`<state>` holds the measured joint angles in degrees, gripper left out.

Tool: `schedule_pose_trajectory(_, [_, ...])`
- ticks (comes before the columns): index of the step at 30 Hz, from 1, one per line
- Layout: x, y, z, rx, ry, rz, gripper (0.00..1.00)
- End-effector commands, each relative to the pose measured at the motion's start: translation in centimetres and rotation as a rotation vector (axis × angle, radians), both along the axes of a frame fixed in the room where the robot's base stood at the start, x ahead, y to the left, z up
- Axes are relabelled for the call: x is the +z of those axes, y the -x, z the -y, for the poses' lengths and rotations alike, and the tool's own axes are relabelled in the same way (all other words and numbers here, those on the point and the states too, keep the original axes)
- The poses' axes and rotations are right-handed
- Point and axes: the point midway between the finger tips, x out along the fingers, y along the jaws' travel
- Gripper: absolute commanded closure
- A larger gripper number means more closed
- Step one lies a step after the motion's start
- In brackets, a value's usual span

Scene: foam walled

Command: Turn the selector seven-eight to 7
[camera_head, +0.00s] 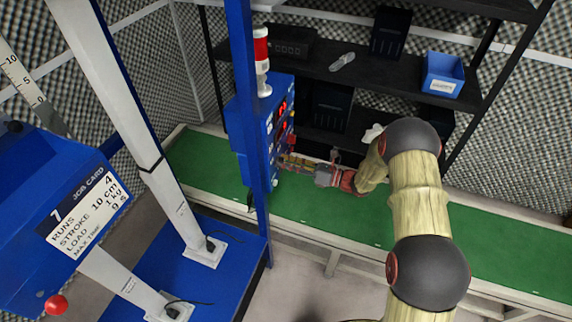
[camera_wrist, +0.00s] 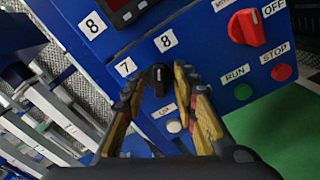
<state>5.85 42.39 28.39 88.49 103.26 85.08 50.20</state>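The selector seven-eight is a small black knob (camera_wrist: 160,80) on the blue panel (camera_wrist: 215,55) in the wrist view. Labels 7 (camera_wrist: 125,67) and 8 (camera_wrist: 167,41) sit above it, the 7 to the left and the 8 to the right. My gripper (camera_wrist: 160,79) is open, its two wooden-looking fingers on either side of the knob. I cannot tell if they touch it, or which label the knob points to. In the head view my gripper (camera_head: 285,162) reaches the right face of the blue control box (camera_head: 257,125); the knob is not discernible there.
A red switch (camera_wrist: 246,27) marked OFF, a red STOP button (camera_wrist: 282,72), a green RUN button (camera_wrist: 242,91) and a pale UP button (camera_wrist: 173,126) are close by. A blue post (camera_head: 250,110) stands before the box. The green bench (camera_head: 330,205) is mostly clear.

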Motion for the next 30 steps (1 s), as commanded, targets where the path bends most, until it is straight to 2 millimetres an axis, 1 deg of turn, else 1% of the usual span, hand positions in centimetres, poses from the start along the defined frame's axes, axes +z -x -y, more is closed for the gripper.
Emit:
schedule_pose_trajectory(8, [0.04,-0.11,-0.22,0.0,0.0,0.001,0.71])
schedule_pose_trajectory(24, [0.02,-0.08,-0.2,0.001,0.001,0.001,1.0])
schedule_pose_trajectory(30, [0.0,-0.09,-0.2,0.0,0.002,0.0,1.0])
